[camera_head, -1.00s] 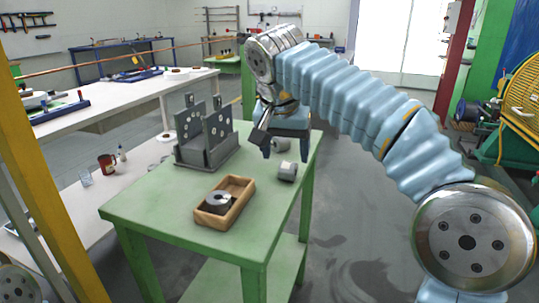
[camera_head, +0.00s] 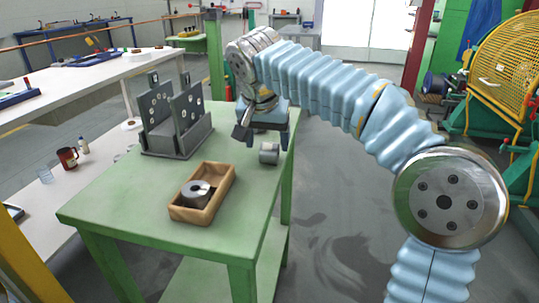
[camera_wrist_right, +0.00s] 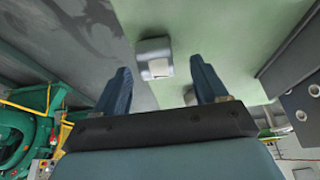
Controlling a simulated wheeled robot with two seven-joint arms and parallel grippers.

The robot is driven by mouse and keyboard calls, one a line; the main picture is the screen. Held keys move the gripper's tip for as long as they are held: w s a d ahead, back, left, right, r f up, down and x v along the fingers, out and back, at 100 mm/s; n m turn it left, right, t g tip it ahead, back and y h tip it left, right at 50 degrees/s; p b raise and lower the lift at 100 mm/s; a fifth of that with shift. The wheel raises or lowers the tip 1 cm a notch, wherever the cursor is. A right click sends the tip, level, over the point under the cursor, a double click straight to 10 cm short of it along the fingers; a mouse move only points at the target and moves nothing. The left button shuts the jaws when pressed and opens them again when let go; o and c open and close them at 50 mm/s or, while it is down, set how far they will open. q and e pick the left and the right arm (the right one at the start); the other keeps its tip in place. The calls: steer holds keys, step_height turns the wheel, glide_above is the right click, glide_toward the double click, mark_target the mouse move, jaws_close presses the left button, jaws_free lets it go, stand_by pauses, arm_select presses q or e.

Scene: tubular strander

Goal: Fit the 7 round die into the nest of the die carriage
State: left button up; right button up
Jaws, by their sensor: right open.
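The die carriage (camera_head: 178,140) is a dark grey fixture with upright drilled plates on the green table. A dark round die with a lighter top (camera_head: 197,193) lies in a small wooden tray (camera_head: 224,186) in front of it. A grey cylindrical piece (camera_head: 269,153) lies on the table near the right edge; I cannot read any marking on it. My right gripper (camera_head: 262,134) is open and empty, right of the carriage and behind that cylinder. My left gripper is out of view.
The green table (camera_head: 130,205) has free room around the tray. A white bench (camera_head: 85,85) with tools stands behind on the left, and a red mug (camera_head: 67,157) sits on a lower white surface. A yellow-guarded green machine (camera_head: 510,70) stands at the right.

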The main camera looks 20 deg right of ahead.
mark_target(269, 145)
steer(key=x, duration=0.3)
steer(key=shift+d+f, duration=0.2)
steer(key=shift+f, duration=0.05)
steer(key=shift+c, duration=0.3)
jaws_close()
